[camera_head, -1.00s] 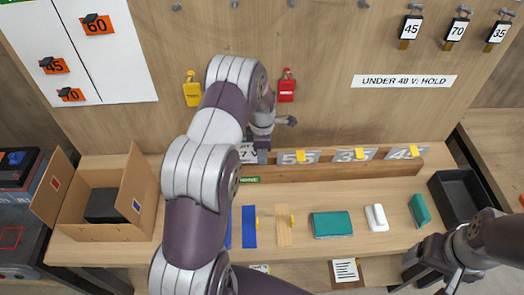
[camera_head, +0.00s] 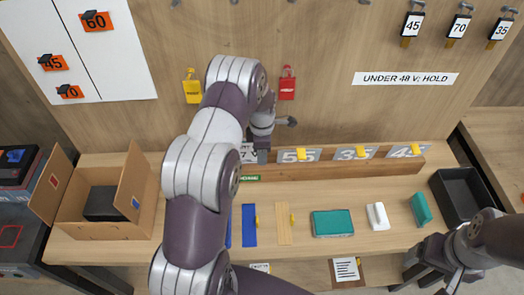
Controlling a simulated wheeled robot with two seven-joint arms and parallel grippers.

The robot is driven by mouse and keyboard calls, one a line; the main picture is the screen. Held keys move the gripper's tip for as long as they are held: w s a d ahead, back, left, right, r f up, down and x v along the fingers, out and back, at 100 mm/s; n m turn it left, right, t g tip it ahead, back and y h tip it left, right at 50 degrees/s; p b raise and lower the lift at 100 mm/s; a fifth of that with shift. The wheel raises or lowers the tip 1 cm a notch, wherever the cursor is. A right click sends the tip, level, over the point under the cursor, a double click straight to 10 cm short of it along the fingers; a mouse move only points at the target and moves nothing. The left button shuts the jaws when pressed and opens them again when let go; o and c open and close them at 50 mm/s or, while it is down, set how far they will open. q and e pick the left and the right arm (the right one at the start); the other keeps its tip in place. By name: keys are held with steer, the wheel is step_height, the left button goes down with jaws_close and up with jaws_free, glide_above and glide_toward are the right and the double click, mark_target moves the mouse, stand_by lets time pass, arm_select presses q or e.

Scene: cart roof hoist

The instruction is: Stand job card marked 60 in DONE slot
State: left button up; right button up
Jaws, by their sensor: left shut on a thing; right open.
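An orange card marked 60 (camera_head: 96,22) hangs on the white board at the upper left. A wooden rail (camera_head: 330,174) runs along the back of the bench, and a small green label (camera_head: 249,178), apparently DONE, is on its left part. My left gripper (camera_head: 263,155) is down at the rail just above that label. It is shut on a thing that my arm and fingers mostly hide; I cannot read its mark. A partly covered grey numbered plate (camera_head: 248,153) shows beside the fingers. My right gripper (camera_head: 432,274) is open and empty at the lower right, by the bench's front edge.
Grey plates marked 55 (camera_head: 291,156) and 35 (camera_head: 349,153) stand along the rail. An open cardboard box (camera_head: 80,232) is at the left and a black tray (camera_head: 437,188) at the right. A teal block (camera_head: 332,223) lies on the bench. My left arm covers the bench's middle left.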

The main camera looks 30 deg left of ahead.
arm_select(q)
steer(key=shift+f+b, duration=0.55)
steer(key=shift+f, duration=0.4)
steer(key=o, duration=1.6)
steer(key=shift+r, duration=0.1)
steer(key=shift+r+p, duration=2.5)
steer(key=shift+r, duration=1.05)
